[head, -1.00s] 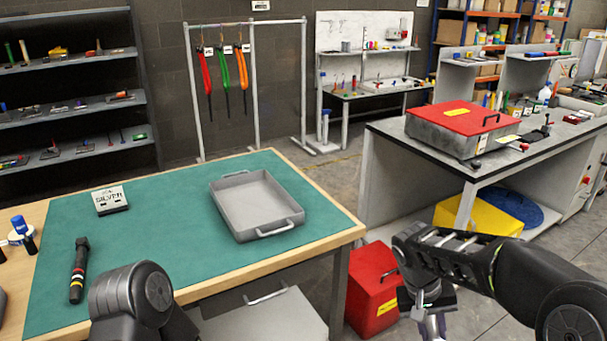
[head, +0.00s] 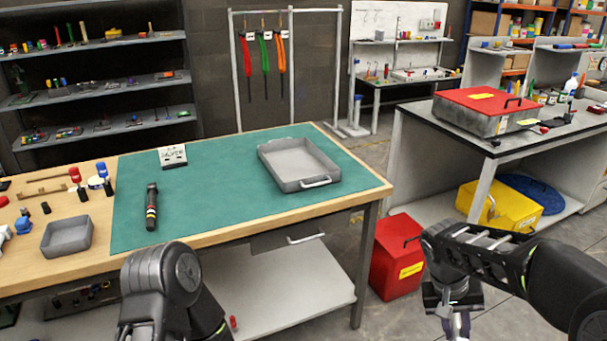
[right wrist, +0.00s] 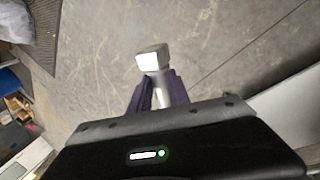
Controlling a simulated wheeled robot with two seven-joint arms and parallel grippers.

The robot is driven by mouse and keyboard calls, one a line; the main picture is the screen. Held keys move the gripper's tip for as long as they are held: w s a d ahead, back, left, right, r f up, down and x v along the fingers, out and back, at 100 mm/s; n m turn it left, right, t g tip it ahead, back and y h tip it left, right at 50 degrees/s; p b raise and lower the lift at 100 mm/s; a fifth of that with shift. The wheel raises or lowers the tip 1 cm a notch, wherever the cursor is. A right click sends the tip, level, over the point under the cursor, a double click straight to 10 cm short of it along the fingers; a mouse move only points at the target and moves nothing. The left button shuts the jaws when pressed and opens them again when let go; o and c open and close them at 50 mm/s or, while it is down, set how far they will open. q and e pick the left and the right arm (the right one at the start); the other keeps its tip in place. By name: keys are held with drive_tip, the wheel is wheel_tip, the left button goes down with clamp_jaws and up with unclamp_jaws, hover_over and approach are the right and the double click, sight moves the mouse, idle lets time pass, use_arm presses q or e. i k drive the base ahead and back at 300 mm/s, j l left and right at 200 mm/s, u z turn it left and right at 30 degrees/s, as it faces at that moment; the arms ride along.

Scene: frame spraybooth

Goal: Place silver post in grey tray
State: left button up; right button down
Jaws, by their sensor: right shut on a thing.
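The silver post (right wrist: 152,62) is between the purple fingers of my right gripper (right wrist: 159,92) in the right wrist view, with its blocky end sticking out past the fingertips. In the head view my right gripper (head: 453,318) hangs at the bottom right, over the floor, right of the workbench and apart from it. A large grey tray (head: 298,161) with end handles lies empty on the green mat. A smaller grey tray (head: 66,238) sits on bare wood at the bench's left. A card reading SILVER (head: 172,156) stands on the mat. My left gripper is out of view.
A black tool with coloured bands (head: 151,208) lies on the green mat (head: 220,200). Small bottles and parts sit at the bench's left. A red box (head: 396,262) stands on the floor between the bench and the right-hand table (head: 410,113). The mat is mostly clear.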

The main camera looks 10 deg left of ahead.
sight(296, 169)
drive_tip(key=u, duration=2.5)
drive_tip(key=k+l, duration=0.1)
drive_tip(key=l, duration=0.3)
drive_tip(key=k+l, duration=0.1)
drive_tip(key=l, duration=0.65)
drive_tip(key=k+l, duration=0.15)
drive_tip(key=l, duration=0.2)
